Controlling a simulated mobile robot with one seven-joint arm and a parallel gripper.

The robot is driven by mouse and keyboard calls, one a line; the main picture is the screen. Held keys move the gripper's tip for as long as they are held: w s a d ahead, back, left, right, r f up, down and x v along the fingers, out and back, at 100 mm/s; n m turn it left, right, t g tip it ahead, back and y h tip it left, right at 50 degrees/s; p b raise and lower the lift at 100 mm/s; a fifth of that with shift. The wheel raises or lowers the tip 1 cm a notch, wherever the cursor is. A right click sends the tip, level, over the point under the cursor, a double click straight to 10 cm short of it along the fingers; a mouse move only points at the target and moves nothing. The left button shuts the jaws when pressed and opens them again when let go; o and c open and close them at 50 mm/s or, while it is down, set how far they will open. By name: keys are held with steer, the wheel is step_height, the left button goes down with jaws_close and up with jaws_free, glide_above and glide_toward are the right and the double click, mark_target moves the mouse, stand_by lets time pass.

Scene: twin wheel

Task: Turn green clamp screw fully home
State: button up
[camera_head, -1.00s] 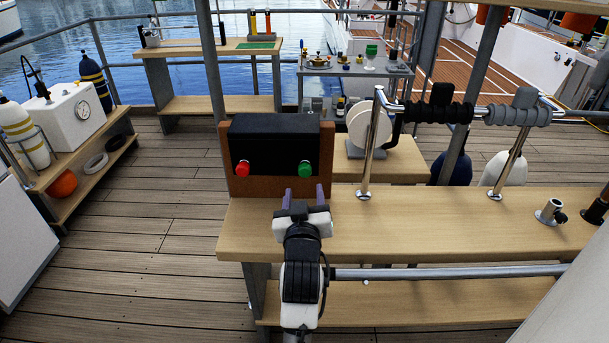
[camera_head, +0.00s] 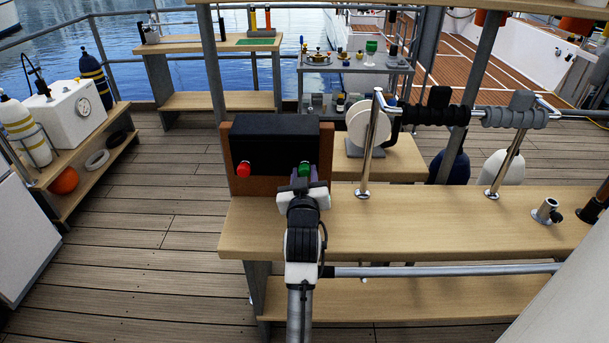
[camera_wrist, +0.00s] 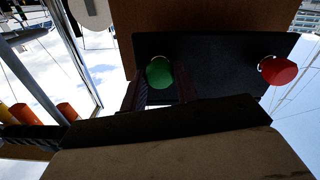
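The green clamp screw (camera_head: 304,167) is a round knob on the front of a black block (camera_head: 274,147), at its right end. A red knob (camera_head: 243,170) sits at the left end. My gripper (camera_head: 306,178) is just in front of the green screw and partly covers it in the head view. In the wrist view the green screw (camera_wrist: 159,73) shows between the two fingers of my gripper (camera_wrist: 162,86), with a gap on each side. The fingers are open. I cannot tell how deep the screw lies between them.
The black block is mounted on a brown board (camera_head: 229,182) standing on the wooden bench (camera_head: 400,222). The bench top in front of the board is mostly clear.

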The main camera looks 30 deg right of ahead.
steer(key=c, duration=0.4)
steer(key=shift+m, duration=0.3)
